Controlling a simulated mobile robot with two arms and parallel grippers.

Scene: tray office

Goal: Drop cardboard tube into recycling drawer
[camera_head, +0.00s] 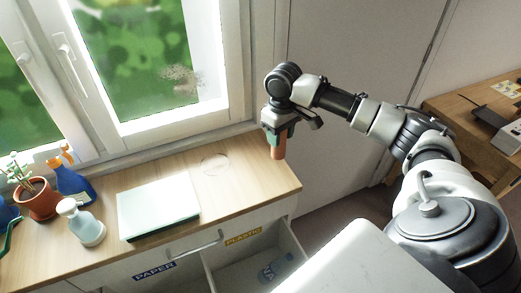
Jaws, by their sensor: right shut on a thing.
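My right gripper (278,133) points down above the right end of the wooden cabinet top. It is shut on the cardboard tube (278,153), a short brown-orange cylinder hanging upright below the fingers. In the picture the tube lies just over the cabinet's back right edge; its exact height above the top is hard to tell. An open drawer (228,271) shows low in the view, near a yellow PLASTIC label (243,237). A blue item (274,269) lies in it. A blue PAPER label (155,271) is to its left. My left gripper is not in view.
A white-green box or stack (158,213) lies on the cabinet top. A potted plant (38,200), a blue spray bottle (72,180) and a white bottle (85,225) stand at the left. A window is behind. A wooden desk (465,110) is at the right.

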